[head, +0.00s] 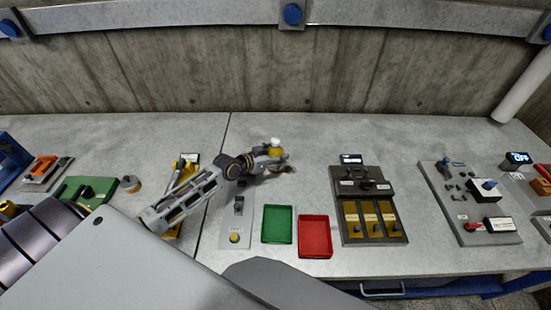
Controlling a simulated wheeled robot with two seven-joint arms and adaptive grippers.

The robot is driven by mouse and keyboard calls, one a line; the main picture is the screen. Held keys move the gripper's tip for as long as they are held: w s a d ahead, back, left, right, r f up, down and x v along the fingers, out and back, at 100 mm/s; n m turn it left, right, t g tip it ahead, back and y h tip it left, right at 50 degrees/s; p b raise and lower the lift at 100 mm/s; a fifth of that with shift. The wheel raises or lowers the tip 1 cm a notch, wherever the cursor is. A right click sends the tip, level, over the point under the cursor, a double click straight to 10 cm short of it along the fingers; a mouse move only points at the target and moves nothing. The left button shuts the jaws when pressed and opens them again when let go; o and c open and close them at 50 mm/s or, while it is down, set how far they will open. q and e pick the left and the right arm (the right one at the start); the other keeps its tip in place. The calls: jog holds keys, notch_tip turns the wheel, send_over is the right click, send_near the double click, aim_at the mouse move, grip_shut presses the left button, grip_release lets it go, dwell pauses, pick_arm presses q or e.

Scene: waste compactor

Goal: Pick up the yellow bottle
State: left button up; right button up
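The yellow bottle (277,152) has a white cap and stands roughly upright at the middle of the grey worktop, behind the green and red trays. My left gripper (274,162) reaches in from the left and is right at the bottle. Its fingers are close around or beside the bottle's body and hide the lower part. The view is too small to tell whether the fingers touch or grip it. My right gripper is not in view.
A green tray (277,241) and a red tray (315,253) lie in front of the bottle. A dark panel with yellow slots (368,240) and a grey control board (466,237) stand to the right. A concrete wall (300,70) closes the back.

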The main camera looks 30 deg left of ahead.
aim_at(276, 140)
pick_arm(q)
jog(key=c, duration=0.6)
jog(key=shift+r, duration=0.1)
jog(key=shift+c, duration=0.2)
jog(key=shift+r, duration=4.95)
